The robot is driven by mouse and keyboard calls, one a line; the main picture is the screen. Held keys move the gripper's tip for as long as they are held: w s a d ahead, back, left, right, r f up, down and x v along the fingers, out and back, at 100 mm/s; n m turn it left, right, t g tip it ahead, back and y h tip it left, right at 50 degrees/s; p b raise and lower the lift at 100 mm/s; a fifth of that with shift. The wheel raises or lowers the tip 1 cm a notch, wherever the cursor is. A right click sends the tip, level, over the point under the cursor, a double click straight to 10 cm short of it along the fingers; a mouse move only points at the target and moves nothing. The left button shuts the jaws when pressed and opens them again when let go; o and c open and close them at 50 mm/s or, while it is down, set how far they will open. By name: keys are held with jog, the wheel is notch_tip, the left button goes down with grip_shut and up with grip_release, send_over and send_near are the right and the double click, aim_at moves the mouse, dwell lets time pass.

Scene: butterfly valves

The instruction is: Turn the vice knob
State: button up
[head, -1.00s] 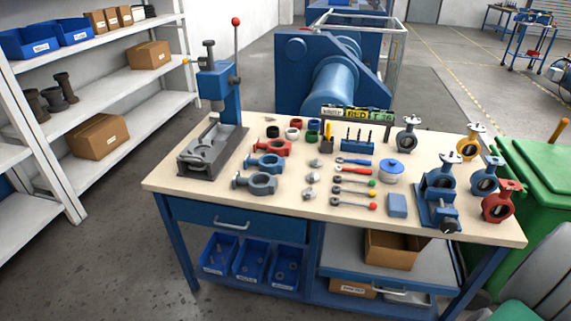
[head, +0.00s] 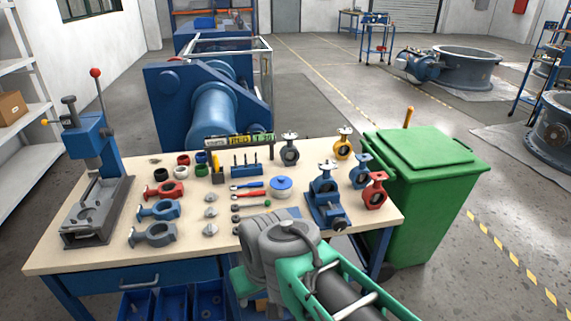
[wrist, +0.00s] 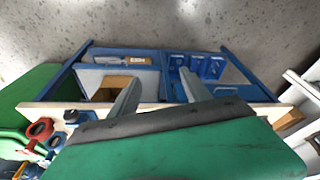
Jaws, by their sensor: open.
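The blue vice (head: 322,206) stands at the right front of the wooden workbench (head: 80,240) in the head view, with a valve upright in it. Its dark knob (head: 338,225) faces the front edge of the bench. In the wrist view my gripper (wrist: 160,88) is open, its two grey fingers apart with nothing between them. It is in front of the bench, over the lower shelves as seen there. A blue piece that looks like the vice (wrist: 78,117) shows at the left of the wrist view. The fingertips cannot be made out in the head view.
A green bin (head: 420,190) stands close by the bench's right end. Blue and red valves (head: 375,190) stand right of the vice.

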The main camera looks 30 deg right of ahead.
aim_at(341, 227)
jog(key=shift+o, duration=0.5)
jog(key=shift+o, duration=1)
jog(key=w+d+f+t+b, duration=0.2)
jog(key=w+d+f+b, duration=0.1)
jog(key=w+f+b, duration=0.3)
jog(key=shift+w+d+f+y+b, duration=0.2)
jog(key=shift+d+f+y+b, duration=0.15)
jog(key=shift+f+b, duration=0.65)
jog(key=w+d+f+t+h+b, duration=0.1)
jog(key=w+d+f+t+b, duration=0.35)
jog(key=d+b, duration=0.45)
jog(key=w+d+f+t+h+b, duration=0.1)
jog(key=w+d+f+t+b, duration=0.3)
jog(key=d+b, duration=0.45)
jog(key=s+d+r+m+t+h+b, duration=0.1)
jog(key=s+d+t+h+b, duration=0.15)
jog(key=d, duration=0.45)
jog(key=s+d+r+m+t+h+b, duration=0.1)
jog(key=s+d+r+b, duration=0.15)
jog(key=d, duration=0.35)
jog(key=shift+n, duration=0.3)
jog(key=x, duration=0.7)
jog(key=shift+w+f, duration=0.3)
jog(key=shift+f, duration=0.05)
jog(key=shift+w+d+r, duration=0.1)
jog(key=shift+w+d, duration=0.05)
jog(key=shift+w, duration=0.25)
